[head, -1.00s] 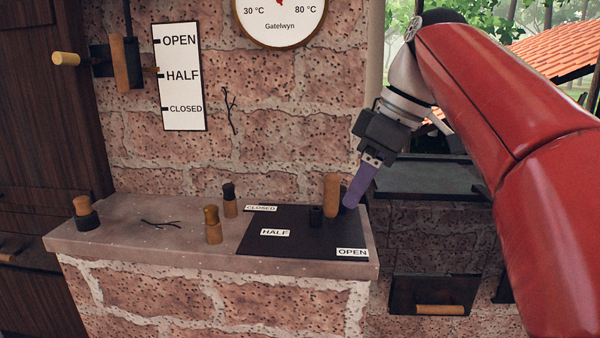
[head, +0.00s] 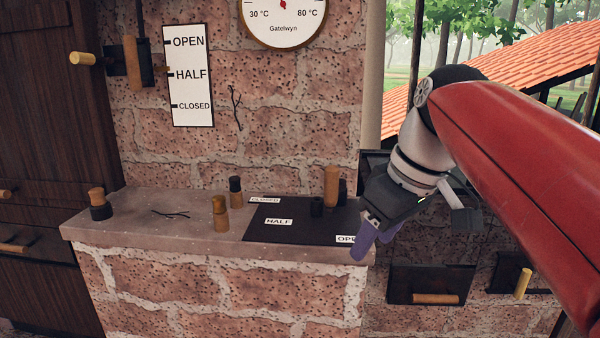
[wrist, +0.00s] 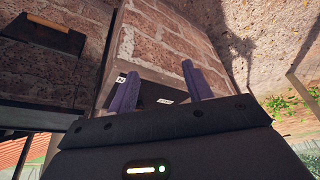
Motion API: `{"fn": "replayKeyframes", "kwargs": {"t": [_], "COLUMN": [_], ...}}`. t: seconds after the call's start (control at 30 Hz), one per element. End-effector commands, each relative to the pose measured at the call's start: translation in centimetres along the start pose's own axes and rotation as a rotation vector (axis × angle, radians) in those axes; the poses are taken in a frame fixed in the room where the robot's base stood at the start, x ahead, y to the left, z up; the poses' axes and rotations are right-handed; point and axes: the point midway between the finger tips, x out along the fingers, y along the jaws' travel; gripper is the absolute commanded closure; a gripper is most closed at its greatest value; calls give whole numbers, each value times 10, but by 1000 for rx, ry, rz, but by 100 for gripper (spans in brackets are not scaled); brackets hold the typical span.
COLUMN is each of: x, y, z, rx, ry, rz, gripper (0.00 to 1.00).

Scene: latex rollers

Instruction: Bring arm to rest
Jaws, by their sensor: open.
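My red arm (head: 510,170) reaches in from the right in the head view. My gripper (head: 374,243) hangs in front of the right end of the stone counter, its purple fingers pointing down and left over the "OPEN" label. In the wrist view the two purple fingers of my gripper (wrist: 160,92) stand well apart with nothing between them. The upright wooden handle (head: 331,187) on the black plate (head: 290,228) stands behind and left of my gripper, apart from it.
The stone counter (head: 150,210) carries several small wooden-and-black pegs and a twig. A wall lever (head: 131,63) sits beside the OPEN/HALF/CLOSED sign (head: 189,80), and a dial (head: 283,18) hangs above. A dark drawer (head: 430,284) with a wooden handle is below my gripper.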

Motion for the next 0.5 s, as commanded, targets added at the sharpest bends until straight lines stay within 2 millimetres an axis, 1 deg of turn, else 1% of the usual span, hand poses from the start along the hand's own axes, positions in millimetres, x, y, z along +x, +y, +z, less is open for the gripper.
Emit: {"fn": "replayKeyframes", "kwargs": {"t": [0.03,0.07,0.17,0.2,0.27,0.3,0.4,0.5], "x": [8,13,37,49,67,79,105,125], "y": [-4,-6,-11,-14,-18,-21,-26,-30], "z": [13,20,53,68,91,105,136,158], "rx": [49,85,220,279,362,413,514,582], "ry": [-1,2,15,23,40,52,82,110], "rz": [23,40,109,139,182,207,258,291], "gripper": [50,50,50,50,50,50,50,50]}}
